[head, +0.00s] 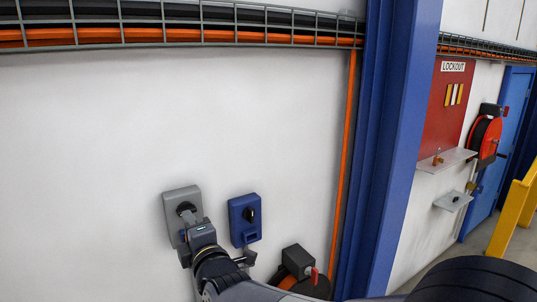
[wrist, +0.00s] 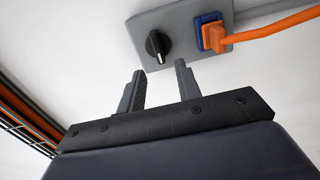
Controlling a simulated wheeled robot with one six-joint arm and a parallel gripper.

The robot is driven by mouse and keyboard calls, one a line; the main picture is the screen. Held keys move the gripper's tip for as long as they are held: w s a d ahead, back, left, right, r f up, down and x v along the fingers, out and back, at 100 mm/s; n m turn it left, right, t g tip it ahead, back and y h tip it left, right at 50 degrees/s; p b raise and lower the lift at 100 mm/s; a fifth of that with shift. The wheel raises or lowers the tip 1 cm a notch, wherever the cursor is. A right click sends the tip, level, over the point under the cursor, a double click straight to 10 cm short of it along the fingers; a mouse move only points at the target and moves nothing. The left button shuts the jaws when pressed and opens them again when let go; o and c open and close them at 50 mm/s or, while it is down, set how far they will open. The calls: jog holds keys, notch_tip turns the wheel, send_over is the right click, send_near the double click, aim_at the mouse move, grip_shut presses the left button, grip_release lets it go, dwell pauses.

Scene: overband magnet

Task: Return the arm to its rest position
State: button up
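My arm reaches up from the bottom of the head view, with my gripper (head: 197,232) in front of a grey wall plate (head: 172,200). The wrist view shows my gripper (wrist: 160,84) with its two dark fingers apart and nothing between them. A black rotary knob (wrist: 157,45) on a grey plate (wrist: 184,20) lies just beyond the fingertips, with no clear contact. Beside it an orange plug (wrist: 216,37) sits in a blue socket (wrist: 207,18). In the head view my gripper hides the lower part of the plate.
A blue box (head: 245,232) with a black switch is on the wall close right of my gripper. A dark grey box (head: 297,259) with a red handle is lower right. A blue column (head: 388,150) stands further right. A cable tray (head: 200,32) runs above. The wall between is bare.

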aim_at(182, 206)
jog(key=x, duration=0.4)
jog(key=shift+w+a, duration=0.1)
jog(key=shift+w, duration=0.1)
jog(key=shift+w+a+m, duration=0.15)
jog(key=shift+w+m, duration=0.1)
jog(key=shift+m, duration=0.05)
jog(key=shift+s+r+m, duration=0.1)
jog(key=shift+s+m, duration=0.05)
jog(key=shift+m, duration=0.65)
jog(key=shift+r+m+b, duration=0.1)
jog(key=shift+m+b, duration=0.2)
jog(key=shift+m, duration=0.9)
jog(key=shift+d+r+m+b, duration=0.1)
jog(key=shift+m+b, duration=0.2)
jog(key=shift+m, duration=0.8)
jog(key=shift+d+r+m+b, duration=0.1)
jog(key=shift+m+b, duration=0.15)
jog(key=shift+m, duration=0.85)
